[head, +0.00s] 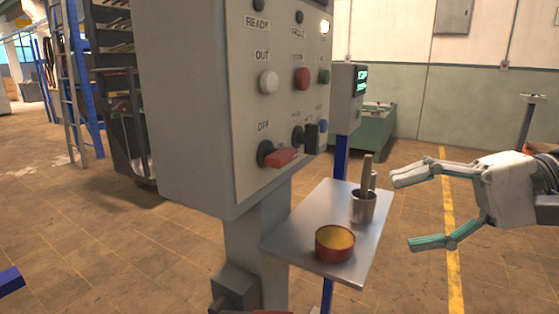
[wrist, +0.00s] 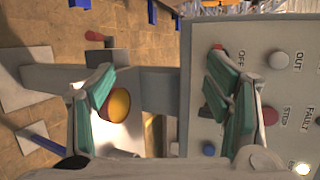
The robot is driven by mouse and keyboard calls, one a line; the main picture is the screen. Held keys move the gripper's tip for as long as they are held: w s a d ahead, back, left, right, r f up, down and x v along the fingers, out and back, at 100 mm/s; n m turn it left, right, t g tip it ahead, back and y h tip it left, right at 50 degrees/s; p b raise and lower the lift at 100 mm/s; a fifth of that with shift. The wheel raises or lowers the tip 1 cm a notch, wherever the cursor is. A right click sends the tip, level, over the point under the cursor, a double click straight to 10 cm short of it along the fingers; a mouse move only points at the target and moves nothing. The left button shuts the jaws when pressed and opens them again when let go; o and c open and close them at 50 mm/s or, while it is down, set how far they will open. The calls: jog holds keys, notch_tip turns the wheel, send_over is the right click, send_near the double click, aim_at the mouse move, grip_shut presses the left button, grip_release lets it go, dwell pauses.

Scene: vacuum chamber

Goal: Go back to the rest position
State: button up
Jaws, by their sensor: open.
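My gripper (head: 412,210) is at the right of the head view, open, with its fingers pointing left. Nothing is between its fingertips. It is to the right of the small metal shelf (head: 302,238) and apart from it. In the wrist view my gripper (wrist: 160,95) shows its teal-padded fingers spread wide, with the control panel and shelf beyond them.
A grey control cabinet (head: 190,110) with buttons and a red-handled switch (head: 280,157) stands left of the gripper. The shelf holds a red bowl (head: 335,243) and a metal cup (head: 362,207) with sticks in it.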

jog(key=s+a+f+n+g+h, duration=0.1)
jog(key=s+a+f+g+h, duration=0.15)
jog(key=s, duration=0.35)
jog(key=s+a+f+n+g+h, duration=0.1)
jog(key=s+a+f+h, duration=0.25)
jog(key=s, duration=0.35)
jog(key=s+d+f+n+t+h, duration=0.1)
jog(key=s+d+f+n+h, duration=0.1)
jog(key=s+d+f+h, duration=0.45)
notch_tip(320, 180, up, 22)
jog(key=t+p, duration=0.4)
jog(key=p, duration=1.6)
jog(key=shift+w+d+r+h, duration=0.15)
jog(key=shift+d+h, duration=0.1)
jog(key=shift+h, duration=0.2)
